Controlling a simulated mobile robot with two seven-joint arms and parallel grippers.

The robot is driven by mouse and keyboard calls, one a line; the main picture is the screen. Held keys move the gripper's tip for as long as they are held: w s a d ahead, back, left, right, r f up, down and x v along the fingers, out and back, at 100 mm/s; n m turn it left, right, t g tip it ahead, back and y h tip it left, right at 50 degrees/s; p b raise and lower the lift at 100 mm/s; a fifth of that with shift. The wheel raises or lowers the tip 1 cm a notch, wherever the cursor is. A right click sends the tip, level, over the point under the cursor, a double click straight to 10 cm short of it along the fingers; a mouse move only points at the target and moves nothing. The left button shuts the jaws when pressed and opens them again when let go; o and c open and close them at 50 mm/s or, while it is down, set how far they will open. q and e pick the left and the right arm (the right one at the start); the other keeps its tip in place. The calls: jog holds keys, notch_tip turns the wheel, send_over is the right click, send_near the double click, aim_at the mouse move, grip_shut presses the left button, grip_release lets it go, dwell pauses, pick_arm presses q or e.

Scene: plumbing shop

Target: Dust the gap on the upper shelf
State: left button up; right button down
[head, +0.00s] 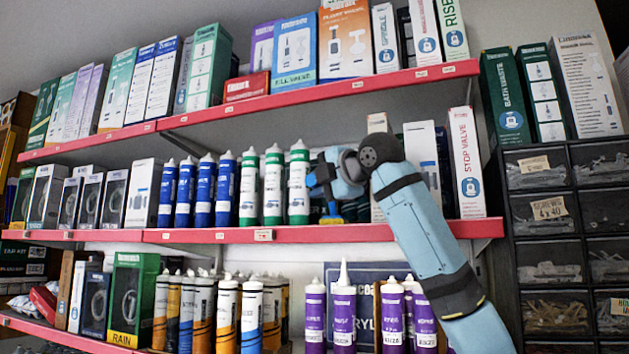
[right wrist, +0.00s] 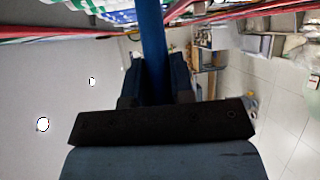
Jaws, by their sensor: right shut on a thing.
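My right gripper (head: 318,181) is at the middle red-edged shelf (head: 205,236), just right of the green-and-white tubes (head: 273,186). In the right wrist view the gripper (right wrist: 156,82) is shut on a blue handle (right wrist: 151,45), which runs up out of the picture. In the head view a small blue and yellow piece (head: 331,218) shows below the gripper at the shelf's front edge; it may be part of the held tool. The gap between the tubes and the white boxes (head: 424,150) is largely hidden by my gripper and forearm. My left gripper is not in view.
Blue tubes (head: 204,190) stand left of the green ones. A stop valve box (head: 465,162) stands at the shelf's right end. The top shelf (head: 300,96) above holds many boxes. Purple tubes (head: 342,310) stand below. Drawers (head: 548,208) are at the right.

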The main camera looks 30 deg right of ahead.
jog(key=shift+w+d+f, duration=0.2)
jog(key=shift+w+d, duration=0.35)
jog(key=shift+d, duration=0.1)
jog(key=shift+a+f+v, duration=0.45)
jog(key=shift+a+v, duration=0.1)
jog(key=shift+v, duration=2.45)
jog(key=shift+d+r, duration=1.6)
jog(key=shift+r, duration=0.25)
jog(key=s+a, duration=1.1)
jog(key=a, duration=0.3)
jog(key=shift+b, duration=0.35)
